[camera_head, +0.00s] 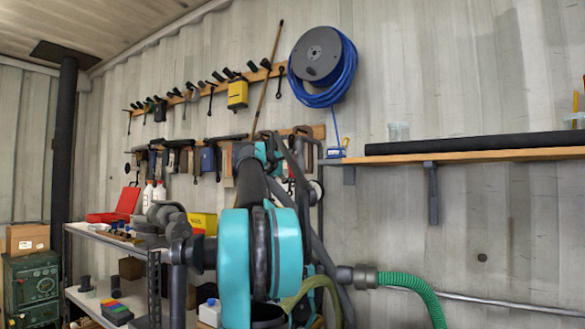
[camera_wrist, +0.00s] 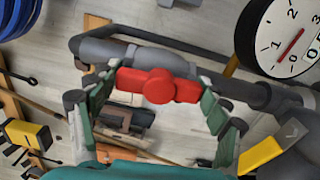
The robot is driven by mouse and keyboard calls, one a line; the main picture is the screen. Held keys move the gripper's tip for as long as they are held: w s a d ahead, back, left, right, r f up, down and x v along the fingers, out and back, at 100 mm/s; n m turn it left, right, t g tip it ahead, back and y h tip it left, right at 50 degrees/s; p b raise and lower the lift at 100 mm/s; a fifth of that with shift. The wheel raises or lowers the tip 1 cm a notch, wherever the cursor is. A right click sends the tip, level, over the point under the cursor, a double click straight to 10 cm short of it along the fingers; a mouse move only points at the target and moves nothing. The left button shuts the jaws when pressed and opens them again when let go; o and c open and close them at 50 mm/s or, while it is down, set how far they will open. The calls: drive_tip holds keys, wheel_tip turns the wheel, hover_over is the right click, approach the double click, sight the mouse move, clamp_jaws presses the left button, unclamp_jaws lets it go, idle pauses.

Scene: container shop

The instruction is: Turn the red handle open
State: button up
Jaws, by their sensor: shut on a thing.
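The red handle (camera_wrist: 158,85) shows in the upper middle of the wrist view, with a round hub and a short arm on each side. It sits at a grey pipe (camera_wrist: 130,52). My gripper (camera_wrist: 163,84) has one finger at each end of the handle and is shut on it. In the head view my gripper (camera_head: 265,152) is small and partly hidden behind my arm. I cannot make out the red handle there.
A round dial gauge (camera_wrist: 288,38) stands close to the handle at the upper right. A blue hose reel (camera_head: 320,65) and tool racks hang on the wall. A shelf (camera_head: 480,156) is at the right, and a green hose (camera_head: 405,281) runs below it.

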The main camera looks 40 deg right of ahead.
drive_tip(key=shift+m, duration=0.5)
drive_tip(key=o, duration=1.2)
drive_tip(key=shift+c, duration=0.2)
drive_tip(key=v, duration=0.7)
drive_tip(key=shift+a, duration=0.25)
drive_tip(key=shift+s, duration=0.1)
drive_tip(key=shift+s, duration=0.1)
